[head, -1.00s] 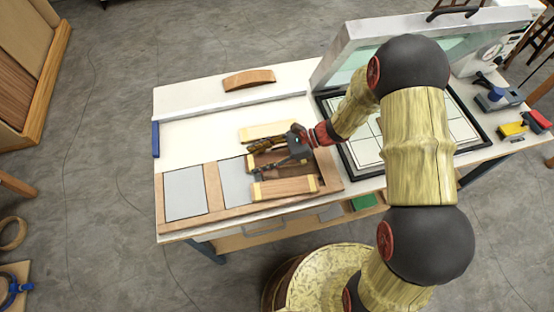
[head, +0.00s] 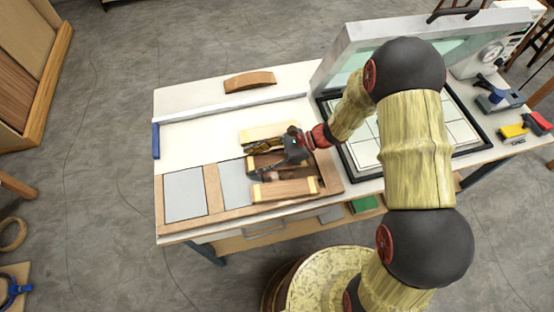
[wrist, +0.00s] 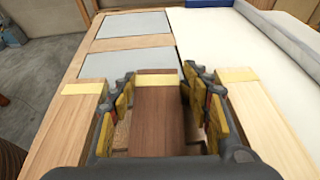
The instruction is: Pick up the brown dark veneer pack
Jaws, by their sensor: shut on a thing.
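The dark brown veneer pack (wrist: 158,115) lies between my fingers in the wrist view, with a paler band at its far end. My gripper (wrist: 159,82) is shut on it, one finger against each long side. In the head view my gripper (head: 255,168) is over the middle of the packs and partly hides the dark pack. It cannot be told whether the pack is lifted off its seat.
A pale veneer pack (wrist: 264,120) lies close on the right in the wrist view, and a mid-brown pack (wrist: 72,122) on the left. Grey panels (head: 185,193) lie beyond them. A press (head: 355,45) with a raised lid stands to the right. A curved wooden piece (head: 250,81) lies behind.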

